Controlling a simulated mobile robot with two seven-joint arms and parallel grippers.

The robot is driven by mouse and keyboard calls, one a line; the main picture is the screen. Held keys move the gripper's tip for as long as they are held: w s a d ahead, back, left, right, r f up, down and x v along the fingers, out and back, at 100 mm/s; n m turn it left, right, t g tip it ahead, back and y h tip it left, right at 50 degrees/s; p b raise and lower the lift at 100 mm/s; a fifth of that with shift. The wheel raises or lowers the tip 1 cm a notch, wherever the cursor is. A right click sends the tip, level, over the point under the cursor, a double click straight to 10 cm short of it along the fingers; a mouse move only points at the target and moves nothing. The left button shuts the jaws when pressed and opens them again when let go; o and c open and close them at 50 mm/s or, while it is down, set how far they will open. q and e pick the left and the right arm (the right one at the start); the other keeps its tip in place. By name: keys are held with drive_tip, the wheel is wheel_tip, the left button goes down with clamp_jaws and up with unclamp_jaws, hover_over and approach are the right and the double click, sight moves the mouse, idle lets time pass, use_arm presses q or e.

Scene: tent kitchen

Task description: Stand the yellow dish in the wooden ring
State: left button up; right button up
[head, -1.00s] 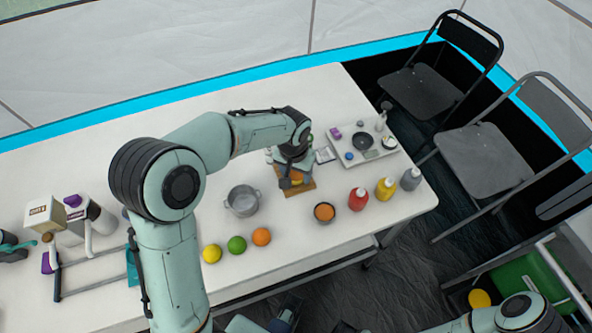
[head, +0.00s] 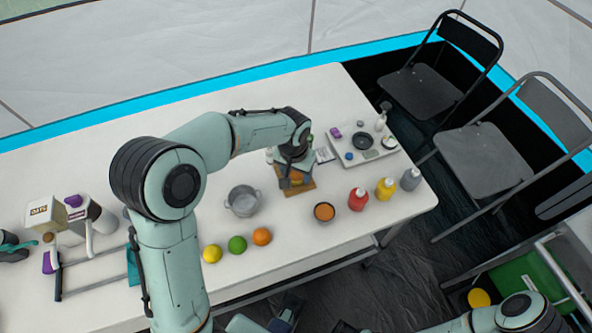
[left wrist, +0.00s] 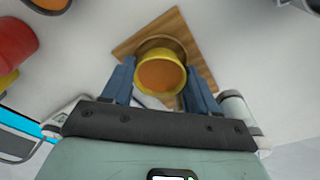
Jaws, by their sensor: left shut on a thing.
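The yellow dish (left wrist: 160,87), with an orange-brown inside, sits between the two blue fingers of my left gripper (left wrist: 160,88). My left gripper is shut on it. A wooden board (left wrist: 194,44) lies below, and the curved brown edge of the wooden ring (left wrist: 160,42) shows just past the dish. The dish covers most of the ring; I cannot tell whether it touches it. In the head view my left gripper (head: 291,180) is over the board (head: 302,190) and largely hides the dish.
A metal pot (head: 243,201) stands left of the board, and an orange-filled bowl (head: 324,212) in front right. A tray (head: 365,147) lies behind right. Several fruits, including an orange (head: 262,236), lie near the front edge.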

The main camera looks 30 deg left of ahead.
use_arm(q)
drive_tip(key=shift+f+b, duration=0.3)
drive_tip(key=shift+f, duration=0.1)
drive_tip(key=shift+r, duration=0.2)
drive_tip(key=shift+r+p, duration=0.55)
drive_tip(key=shift+p, duration=0.05)
drive_tip(key=shift+r, duration=0.1)
drive_tip(key=shift+f+b, duration=0.45)
drive_tip(key=shift+f, duration=0.4)
idle(0.9)
drive_tip(key=shift+r, duration=0.2)
drive_tip(key=shift+r+p, duration=0.5)
drive_tip(key=shift+p, duration=0.1)
drive_tip(key=shift+r, duration=0.15)
idle(0.4)
drive_tip(key=shift+f+b, duration=0.45)
drive_tip(key=shift+f, duration=0.4)
idle(0.3)
